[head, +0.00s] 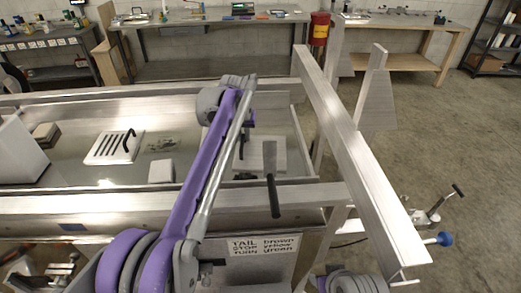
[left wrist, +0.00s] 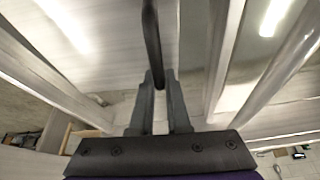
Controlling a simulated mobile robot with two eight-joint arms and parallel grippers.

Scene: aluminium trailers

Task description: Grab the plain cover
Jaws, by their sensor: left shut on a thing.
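The plain cover (head: 252,162) is a pale flat plate inside the trailer bed, partly hidden behind my left arm and a grey upright piece. My left gripper (head: 243,143) is over it, mostly hidden by my own arm. In the left wrist view my left gripper (left wrist: 160,82) is shut on a black bar-like handle (left wrist: 152,35), which runs between its fingers. A slotted cover (head: 108,147) with a black arched handle lies further left in the bed. My right gripper is not in view.
The trailer's metal side rail (head: 70,206) runs across the front, and a tall slanted beam (head: 345,135) stands at right. A white block (head: 161,171) is in the bed. Workbenches (head: 205,70) line the back wall. Floor at far right is clear.

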